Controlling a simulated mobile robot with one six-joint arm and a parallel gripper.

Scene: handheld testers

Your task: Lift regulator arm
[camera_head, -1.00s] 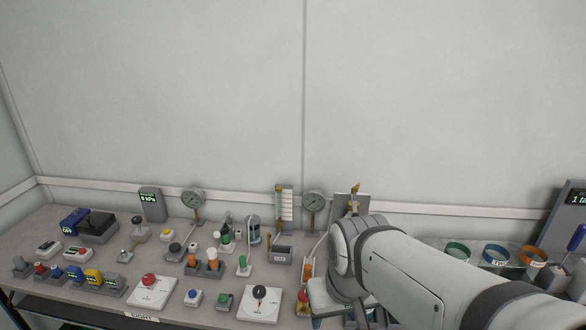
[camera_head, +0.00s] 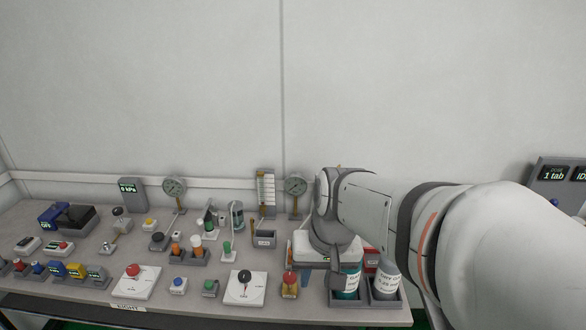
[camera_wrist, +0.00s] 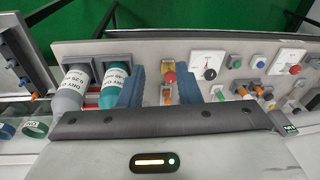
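I cannot tell for sure which piece is the regulator arm. Round pressure gauges on stems stand at the back of the bench, one at left (camera_head: 174,187) and one just left of my arm (camera_head: 296,186). A red-topped valve on a yellow base (camera_head: 290,284) stands near the front edge; it also shows in the wrist view (camera_wrist: 169,76), between my fingers in the picture. My gripper (camera_wrist: 172,84) has two blue fingers spread apart with nothing visibly held. In the head view my arm hides most of the gripper and the bench below it.
A grey bottle (camera_head: 386,279) and a teal bottle (camera_head: 345,281) stand in grey holders right of the valve. A white plate with a black knob (camera_head: 245,287) is left of it. Buttons and switches crowd the left bench. A grey display panel (camera_head: 555,180) stands at right.

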